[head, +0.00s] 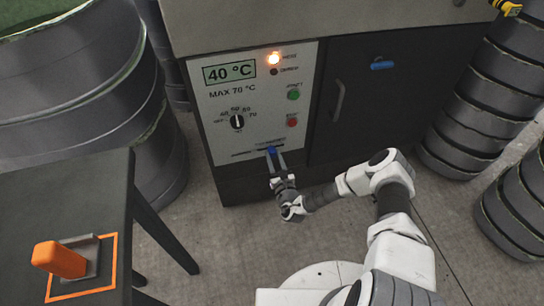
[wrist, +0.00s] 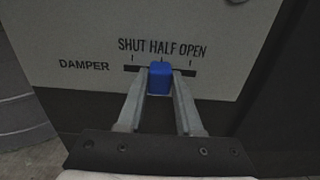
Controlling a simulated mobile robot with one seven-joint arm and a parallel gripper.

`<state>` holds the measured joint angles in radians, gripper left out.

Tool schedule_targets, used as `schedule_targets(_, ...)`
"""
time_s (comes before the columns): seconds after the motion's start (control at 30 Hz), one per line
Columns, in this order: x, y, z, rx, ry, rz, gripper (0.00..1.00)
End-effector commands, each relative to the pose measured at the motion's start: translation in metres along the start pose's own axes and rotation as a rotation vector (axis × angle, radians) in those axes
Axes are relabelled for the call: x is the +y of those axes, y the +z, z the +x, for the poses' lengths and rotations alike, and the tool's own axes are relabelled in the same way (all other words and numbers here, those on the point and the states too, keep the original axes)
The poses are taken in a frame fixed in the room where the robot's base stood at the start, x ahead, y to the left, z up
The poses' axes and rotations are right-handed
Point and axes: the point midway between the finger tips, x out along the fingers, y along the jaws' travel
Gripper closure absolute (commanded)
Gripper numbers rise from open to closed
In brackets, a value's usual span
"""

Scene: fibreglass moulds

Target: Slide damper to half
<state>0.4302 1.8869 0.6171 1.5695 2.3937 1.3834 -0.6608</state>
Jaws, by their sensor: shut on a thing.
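The damper is a blue knob (wrist: 160,78) in a dark horizontal slot (wrist: 132,69) low on the control panel. Labels SHUT, HALF and OPEN stand above the slot, each with a tick mark. The knob sits below the HALF label, at about the middle tick. My gripper (wrist: 160,95) is shut on the knob, one finger on each side. In the head view, the blue knob (head: 271,150) shows at the tip of my gripper (head: 277,165). The knob hides part of the slot behind it.
The panel (head: 225,120) has a display reading 40 °C, a dial (head: 237,121), a lit orange lamp (head: 274,58), and green and red buttons. A dark door (head: 365,110) is to the right. A dark table (head: 60,190) with an orange block (head: 60,259) stands at left. Grey moulds stand at both sides.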

Motion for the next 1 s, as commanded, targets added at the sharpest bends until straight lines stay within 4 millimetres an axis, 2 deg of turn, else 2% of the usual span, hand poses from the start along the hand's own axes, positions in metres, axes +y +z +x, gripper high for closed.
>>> schedule_targets(0.23,-0.0003,0.0011,0.0011,-0.002,0.0,-0.001,1.0)
schedule_targets(0.27,-0.0004,0.0011,0.0011,-0.002,-0.001,-0.001,0.62)
schedule_targets(0.4,-0.0003,0.0008,0.0008,-0.002,-0.001,-0.001,0.37)
schedule_targets(1.0,-0.0049,0.0004,-0.0018,0.0,0.002,-0.001,0.35)
